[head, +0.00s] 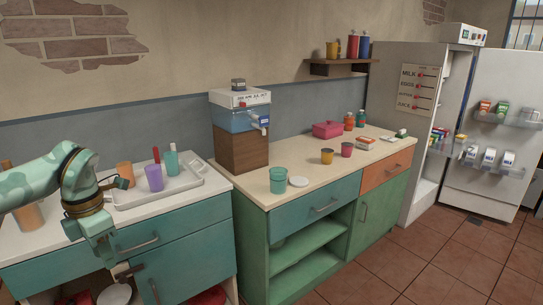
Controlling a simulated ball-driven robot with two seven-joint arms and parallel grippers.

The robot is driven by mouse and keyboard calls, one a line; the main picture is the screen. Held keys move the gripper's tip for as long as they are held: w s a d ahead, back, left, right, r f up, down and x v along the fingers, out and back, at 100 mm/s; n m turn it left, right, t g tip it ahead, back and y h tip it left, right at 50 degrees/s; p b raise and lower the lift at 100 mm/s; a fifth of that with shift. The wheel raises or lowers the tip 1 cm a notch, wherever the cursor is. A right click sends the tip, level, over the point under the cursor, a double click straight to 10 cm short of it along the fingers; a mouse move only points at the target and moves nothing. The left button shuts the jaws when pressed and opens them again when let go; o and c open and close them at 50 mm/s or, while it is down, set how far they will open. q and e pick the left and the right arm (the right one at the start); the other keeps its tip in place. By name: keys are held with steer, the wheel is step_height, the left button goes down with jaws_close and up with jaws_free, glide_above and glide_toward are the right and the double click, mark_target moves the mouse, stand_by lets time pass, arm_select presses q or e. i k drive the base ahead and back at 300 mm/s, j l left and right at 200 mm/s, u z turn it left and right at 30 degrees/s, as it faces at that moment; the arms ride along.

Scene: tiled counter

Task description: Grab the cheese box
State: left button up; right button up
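No box can be read for certain as the cheese box at this size. A small orange and white box (366,143) lies on the cream counter, right of the pink cup (347,149). Small cartons also stand in the open fridge (440,136) and on its door shelves (486,107). My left gripper (126,271) hangs low at the left, in front of the teal drawer cabinet and far from these boxes. Its fingers are small and dark, and I cannot tell whether they are open or shut. My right gripper is out of view.
A white tray (128,203) with cups stands near my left arm. The tiled floor (420,264) is clear at the front right.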

mark_target(364, 144)
steer(key=i+l+z, duration=0.25)
steer(key=i+z, duration=0.6)
steer(key=z, duration=0.15)
steer(key=i+z, duration=0.5)
steer(key=i+l, duration=0.1)
steer(key=i, duration=0.75)
steer(key=i+l+u, duration=0.1)
steer(key=i, duration=0.75)
steer(key=i+u, duration=0.3)
steer(key=i+l+u, duration=0.15)
steer(key=i+u, duration=0.2)
steer(key=i, duration=0.15)
steer(key=i+l+u, duration=0.3)
steer(key=i+j, duration=0.05)
steer(key=j, duration=0.05)
